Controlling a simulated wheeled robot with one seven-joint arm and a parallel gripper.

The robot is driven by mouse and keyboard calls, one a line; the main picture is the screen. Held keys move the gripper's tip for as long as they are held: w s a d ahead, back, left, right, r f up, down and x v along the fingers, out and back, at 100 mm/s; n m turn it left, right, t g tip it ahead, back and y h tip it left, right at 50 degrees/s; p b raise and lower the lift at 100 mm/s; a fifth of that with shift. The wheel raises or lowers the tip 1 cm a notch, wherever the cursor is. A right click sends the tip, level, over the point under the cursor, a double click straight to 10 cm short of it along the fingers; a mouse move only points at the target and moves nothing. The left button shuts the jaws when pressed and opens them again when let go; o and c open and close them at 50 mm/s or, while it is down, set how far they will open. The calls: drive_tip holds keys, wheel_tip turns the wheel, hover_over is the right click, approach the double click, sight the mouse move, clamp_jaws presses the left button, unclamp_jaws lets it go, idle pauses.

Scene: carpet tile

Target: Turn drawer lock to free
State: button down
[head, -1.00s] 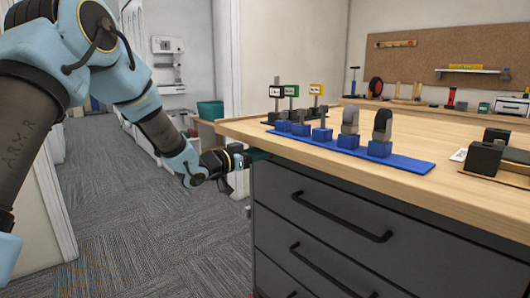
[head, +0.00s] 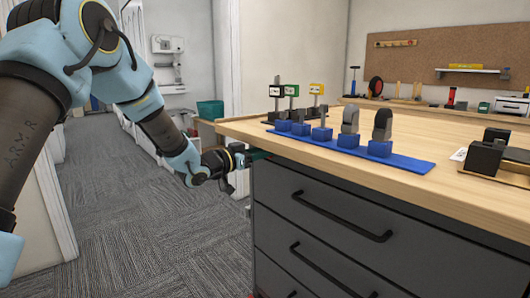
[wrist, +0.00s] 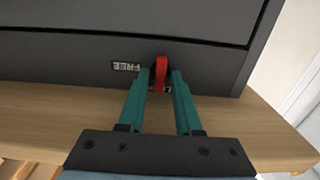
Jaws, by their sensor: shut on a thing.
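The drawer lock is a small red lever (wrist: 160,72) on the dark cabinet front, near its top edge in the wrist view. The lever stands roughly upright in that picture. A white FREE label (wrist: 127,66), seen upside down, lies just left of it. Another label beneath the lever is mostly hidden. My gripper (wrist: 160,77) has its teal fingers on both sides of the lever and is shut on it. In the head view my gripper (head: 258,155) is at the cabinet's left side under the worktop; the lock is hidden there.
The wooden worktop (head: 460,195) overhangs the dark drawers (head: 330,215). A blue rack (head: 410,163) with several tools stands on top. Black blocks (head: 485,157) lie to the right. The carpeted floor (head: 150,230) left of the cabinet is clear.

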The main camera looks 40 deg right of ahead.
drive_tip(key=shift+f+m+b, duration=0.1)
drive_tip(key=shift+m+b, duration=0.2)
drive_tip(key=shift+b, duration=0.1)
drive_tip(key=m+b, duration=0.8)
drive_tip(key=b, duration=0.1)
drive_tip(key=m+b, duration=0.9)
drive_tip(key=b, duration=0.1)
drive_tip(key=shift+s+f, duration=0.2)
drive_tip(key=shift+m+b, duration=0.3)
drive_tip(key=c, duration=0.9)
unclamp_jaws()
drive_tip(key=shift+r, duration=0.1)
drive_tip(key=a, duration=0.3)
drive_tip(key=a+p, duration=0.1)
drive_tip(key=a, duration=0.6)
drive_tip(key=shift+w+a, duration=0.3)
drive_tip(key=shift+a, duration=0.1)
